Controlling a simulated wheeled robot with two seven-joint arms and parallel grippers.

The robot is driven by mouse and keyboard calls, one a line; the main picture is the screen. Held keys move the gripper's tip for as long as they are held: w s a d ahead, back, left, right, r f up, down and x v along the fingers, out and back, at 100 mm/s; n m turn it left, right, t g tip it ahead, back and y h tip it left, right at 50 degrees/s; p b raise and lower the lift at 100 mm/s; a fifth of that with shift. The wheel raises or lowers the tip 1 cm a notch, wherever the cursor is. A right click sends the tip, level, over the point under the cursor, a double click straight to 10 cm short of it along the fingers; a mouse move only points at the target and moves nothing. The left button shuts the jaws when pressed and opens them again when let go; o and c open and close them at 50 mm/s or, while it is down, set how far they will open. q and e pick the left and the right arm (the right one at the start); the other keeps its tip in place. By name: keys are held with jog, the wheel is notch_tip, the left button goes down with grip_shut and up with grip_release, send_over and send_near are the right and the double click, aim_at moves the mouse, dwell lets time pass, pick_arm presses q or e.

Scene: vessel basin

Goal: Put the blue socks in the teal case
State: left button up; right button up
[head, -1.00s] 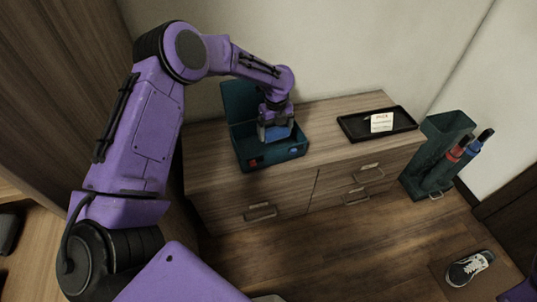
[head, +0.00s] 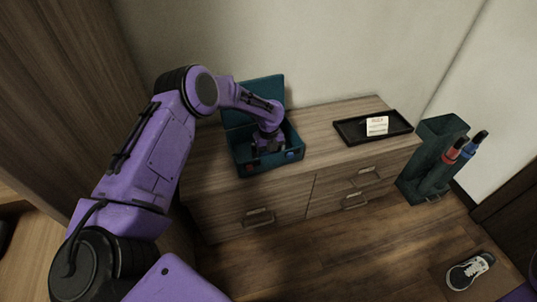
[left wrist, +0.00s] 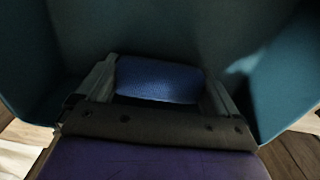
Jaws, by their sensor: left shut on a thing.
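The teal case (head: 241,163) stands open on the dresser, its lid raised at the back. My left gripper (head: 268,146) reaches down inside the case in the head view. In the left wrist view the gripper (left wrist: 160,85) is shut on the blue socks (left wrist: 158,80), a rolled blue knit bundle between its two fingers. Teal case walls surround them there. In the head view the socks are hidden by the gripper and arm. I cannot tell whether the socks touch the case floor. My right gripper is not in view.
A black tray (head: 349,132) with a white card (head: 377,126) lies on the dresser top (head: 318,122) to the right. A dark green stand (head: 429,160) with umbrellas (head: 462,148) is on the floor beside the dresser. A dark shoe (head: 469,271) lies at lower right.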

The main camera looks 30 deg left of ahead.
pick_arm(q)
jog(key=o, duration=0.7)
jog(key=shift+f, duration=0.15)
jog(key=shift+c, duration=0.2)
jog(key=shift+r+p, duration=0.35)
jog(key=shift+r, duration=0.1)
notch_tip(320, 180, up, 12)
jog(key=p, duration=0.1)
jog(key=shift+f, duration=0.2)
